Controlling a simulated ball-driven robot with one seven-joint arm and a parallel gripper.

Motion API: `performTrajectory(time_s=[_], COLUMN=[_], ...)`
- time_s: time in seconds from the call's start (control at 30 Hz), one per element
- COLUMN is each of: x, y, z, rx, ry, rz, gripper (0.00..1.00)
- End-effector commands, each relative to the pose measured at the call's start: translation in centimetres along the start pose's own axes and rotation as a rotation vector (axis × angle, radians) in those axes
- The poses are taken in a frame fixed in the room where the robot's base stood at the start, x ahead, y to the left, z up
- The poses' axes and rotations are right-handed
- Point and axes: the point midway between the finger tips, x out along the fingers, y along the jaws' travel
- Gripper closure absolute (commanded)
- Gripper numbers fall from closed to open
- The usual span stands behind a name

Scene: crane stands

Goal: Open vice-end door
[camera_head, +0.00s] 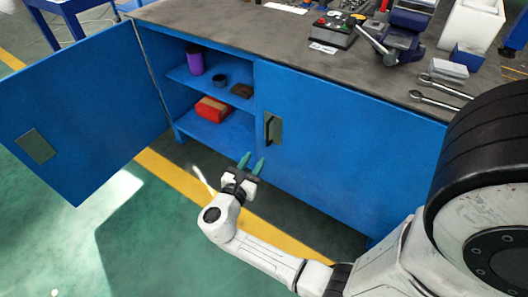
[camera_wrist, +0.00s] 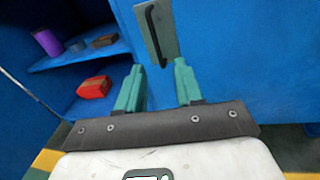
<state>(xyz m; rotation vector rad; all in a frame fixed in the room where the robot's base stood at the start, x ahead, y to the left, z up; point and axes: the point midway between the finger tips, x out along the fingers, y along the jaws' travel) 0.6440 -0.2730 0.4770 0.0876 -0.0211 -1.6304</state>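The right-hand door (camera_head: 350,140) of the blue workbench, on the side of the blue vice (camera_head: 402,38), is closed. Its dark bar handle (camera_head: 268,129) sits on a grey-green plate near the door's left edge. The handle also shows in the wrist view (camera_wrist: 154,35), at the top, just beyond my fingertips. My gripper (camera_head: 251,161) is open, with its two green fingers apart and nothing between them. In the head view it is below and slightly left of the handle. In the wrist view the gripper (camera_wrist: 158,66) points towards the handle, which appears between the finger directions.
The left door (camera_head: 85,110) stands wide open to the left. Inside are a purple cylinder (camera_head: 195,59), a dark round item (camera_head: 219,80) and a red box (camera_head: 212,109). Spanners (camera_head: 437,100) lie on the bench top (camera_head: 230,25). The green floor in front is mostly clear.

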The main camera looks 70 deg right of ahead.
Motion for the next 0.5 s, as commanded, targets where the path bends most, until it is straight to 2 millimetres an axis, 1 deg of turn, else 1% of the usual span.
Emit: performTrajectory(time_s=[0.03,0.17,0.27,0.37,0.5], x=[0.1,0.3,1.3,2.8,5.5], y=[0.3,0.8,0.8,0.7,0.8], z=[-0.8,-0.9,-0.8,-0.8,-0.8], rx=[-0.028,-0.066,-0.069,-0.068,-0.065], ry=[-0.018,-0.044,-0.046,-0.045,-0.045], rz=[0.009,0.020,0.019,0.018,0.016], gripper=[0.64,0.64,0.64,0.64,0.64])
